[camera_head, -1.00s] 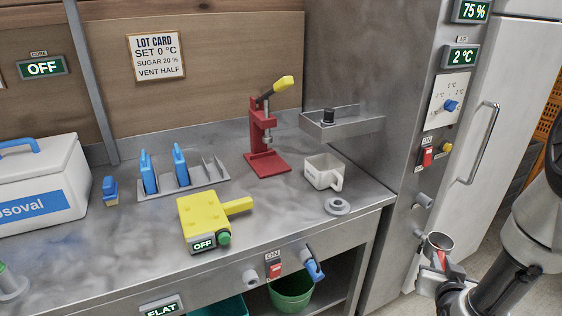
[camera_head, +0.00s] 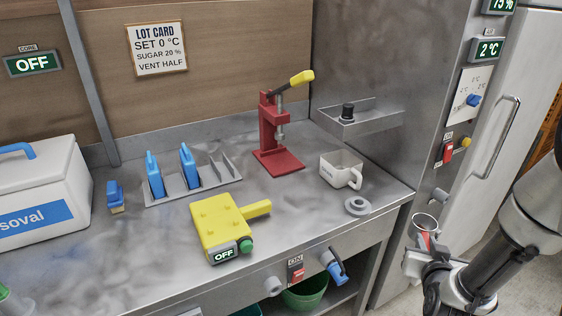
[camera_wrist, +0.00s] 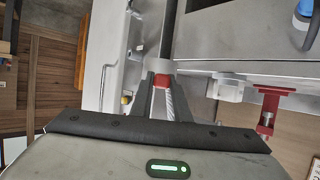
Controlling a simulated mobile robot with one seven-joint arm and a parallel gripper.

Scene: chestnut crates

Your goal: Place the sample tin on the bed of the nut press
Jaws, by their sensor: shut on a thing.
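The sample tin (camera_head: 426,223), a small open silver cup, is held upright at the right of the head view, out beyond the counter's right end. My gripper (camera_head: 426,241) is shut on it. In the wrist view my gripper's fingers (camera_wrist: 161,88) close around the tin, whose body is mostly hidden. The red nut press (camera_head: 268,122) with its yellow-tipped lever stands at the back of the counter, left of my gripper and apart from it. Its flat red bed (camera_head: 280,163) looks bare. The press also shows at the right of the wrist view (camera_wrist: 268,117).
A white mug (camera_head: 340,170) and a grey ring (camera_head: 357,206) stand right of the press. A metal shelf (camera_head: 360,122) juts from the cabinet wall above them. A yellow block-shaped device (camera_head: 222,225) lies in front. A rack with blue-handled tools (camera_head: 190,188) stands left.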

